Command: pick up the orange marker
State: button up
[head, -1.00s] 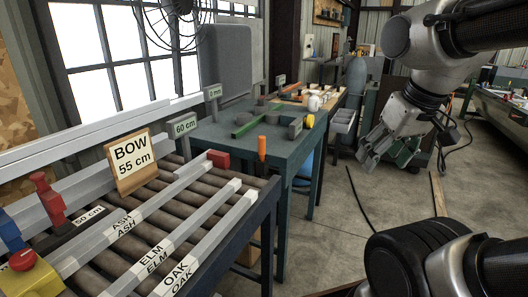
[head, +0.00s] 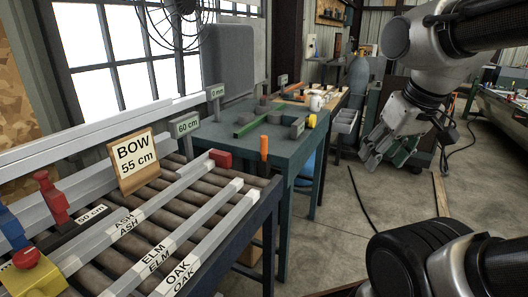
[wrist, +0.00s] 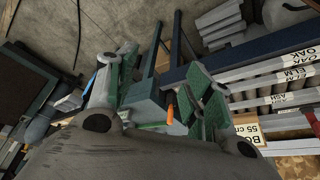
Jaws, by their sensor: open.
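The orange marker (head: 264,147) stands upright at the right end of the roller table, near its far corner. It also shows in the wrist view (wrist: 170,112), small and between the fingers in the picture, well beyond them. My gripper (head: 377,158) is open and empty, to the right of the marker in the head view and apart from it, above the open floor. Its green-padded fingers (wrist: 160,88) are spread in the wrist view. The marker's lower end is hard to make out.
The roller table (head: 262,197) carries labelled bars, a red block (head: 220,158) and a BOW 55 cm sign (head: 134,160). Behind it stands a teal table (head: 290,150) with a green bar and grey blocks.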

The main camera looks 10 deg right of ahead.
jog(key=w+f+n+t, duration=0.1)
jog(key=w+f+t, duration=0.25)
jog(key=w, duration=1.55)
jog(key=n+t+y, duration=0.3)
jog(key=t+y, duration=0.1)
jog(key=t, duration=0.2)
send_near(266, 147)
jog(key=w+d+r, duration=0.1)
jog(key=w+d, duration=0.2)
jog(key=d, duration=0.2)
jog(key=a+f+t+y, duration=0.3)
jog(key=a+f, duration=0.1)
jog(key=shift+n, duration=0.3)
jog(key=x, duration=0.8)
jog(key=shift+w+a+f, duration=0.1)
jog(key=shift+a+f, duration=0.1)
jog(key=shift+a, duration=0.3)
jog(key=c, duration=1.1)
